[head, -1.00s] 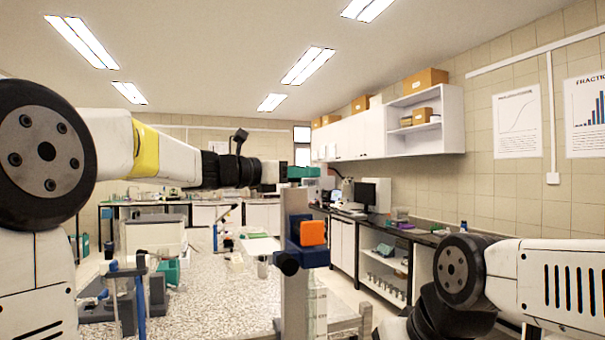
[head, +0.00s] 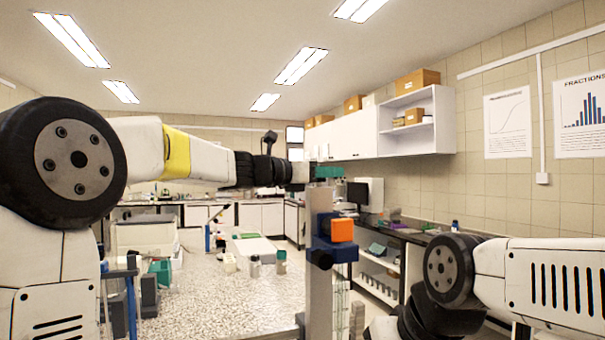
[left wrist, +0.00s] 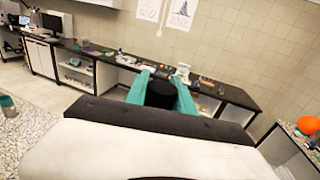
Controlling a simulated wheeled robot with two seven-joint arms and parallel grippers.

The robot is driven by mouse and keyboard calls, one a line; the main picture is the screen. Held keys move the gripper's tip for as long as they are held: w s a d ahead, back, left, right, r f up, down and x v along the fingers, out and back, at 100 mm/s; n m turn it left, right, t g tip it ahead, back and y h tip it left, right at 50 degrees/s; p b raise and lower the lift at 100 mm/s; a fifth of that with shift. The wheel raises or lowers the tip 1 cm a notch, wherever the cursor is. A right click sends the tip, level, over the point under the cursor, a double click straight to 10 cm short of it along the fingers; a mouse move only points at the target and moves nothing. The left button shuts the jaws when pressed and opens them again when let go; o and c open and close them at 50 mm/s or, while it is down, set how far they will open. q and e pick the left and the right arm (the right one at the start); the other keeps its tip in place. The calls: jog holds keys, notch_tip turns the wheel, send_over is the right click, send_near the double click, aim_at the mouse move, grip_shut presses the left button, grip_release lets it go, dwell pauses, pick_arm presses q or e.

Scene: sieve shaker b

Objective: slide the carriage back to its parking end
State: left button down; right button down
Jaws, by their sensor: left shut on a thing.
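A grey upright post (head: 319,290) stands at the front of the bench. On it is a blue carriage (head: 322,226) with an orange block (head: 342,229) and a black knob (head: 320,259). My left gripper (head: 328,172), with teal fingers, is at the post's top, above the carriage. In the left wrist view its fingers (left wrist: 160,92) are shut on a black round piece (left wrist: 161,94). Whether that piece belongs to the carriage cannot be told. The carriage is outside the left wrist view. My right arm is at lower right; its gripper is out of view.
A speckled bench top (head: 215,300) lies left of the post, with small containers and blue uprights. A dark-topped side counter (head: 410,232) runs along the right wall under white cabinets (head: 350,134). Open floor shows between bench and counter.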

pick_arm(q)
jog(key=w+d, duration=0.2)
jog(key=d, duration=0.5)
jog(key=shift+w+d, duration=0.15)
jog(key=shift+d, duration=0.1)
jog(key=c, duration=1.1)
grip_release()
jog(key=shift+w+d, duration=0.1)
jog(key=shift+d, duration=0.1)
jog(key=shift+o, duration=0.2)
jog(key=shift+a, duration=0.1)
jog(key=v, duration=0.7)
jog(key=shift+s+a, duration=0.25)
jog(key=shift+a, duration=0.05)
jog(key=shift+f, duration=0.1)
